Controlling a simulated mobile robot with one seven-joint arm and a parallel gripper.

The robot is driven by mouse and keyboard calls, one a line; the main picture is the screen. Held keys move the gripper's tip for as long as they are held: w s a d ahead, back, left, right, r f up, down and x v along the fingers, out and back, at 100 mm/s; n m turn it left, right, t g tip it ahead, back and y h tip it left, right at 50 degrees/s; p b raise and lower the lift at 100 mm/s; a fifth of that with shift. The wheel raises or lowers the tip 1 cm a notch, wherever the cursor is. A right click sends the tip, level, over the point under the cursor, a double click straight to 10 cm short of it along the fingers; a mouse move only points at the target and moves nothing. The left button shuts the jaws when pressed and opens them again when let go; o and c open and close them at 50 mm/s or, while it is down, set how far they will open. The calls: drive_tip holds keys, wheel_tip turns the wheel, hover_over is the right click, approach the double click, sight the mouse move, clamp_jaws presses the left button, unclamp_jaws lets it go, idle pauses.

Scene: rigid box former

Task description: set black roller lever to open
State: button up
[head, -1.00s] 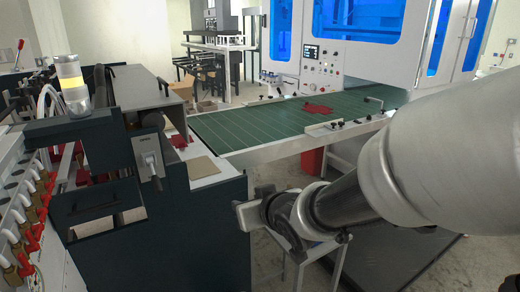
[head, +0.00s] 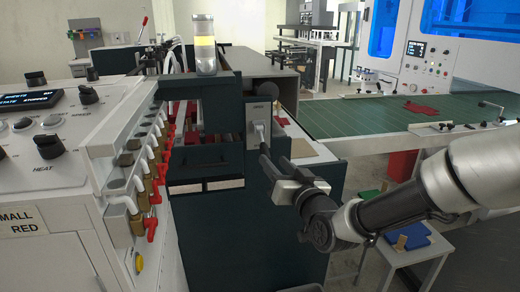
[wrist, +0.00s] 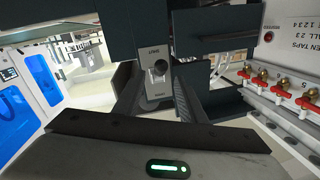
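The roller lever's grey plate (head: 260,117) is on the dark front of the machine, in the middle of the head view. A pale lever arm shows on it, and its lower end is hard to make out by my gripper. My gripper (head: 266,160) is just in front of and below the plate. In the wrist view its dark fingers (wrist: 156,92) stand apart on either side of the plate, with nothing held.
A row of red-handled taps (head: 150,180) on a white cabinet (head: 45,150) stands to the left. A green conveyor table (head: 350,116) is to the right.

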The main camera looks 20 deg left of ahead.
sight(260, 146)
drive_tip(key=x, duration=1.1)
drive_tip(key=shift+w+a+b, duration=0.1)
drive_tip(key=shift+b, duration=0.3)
clamp_jaws()
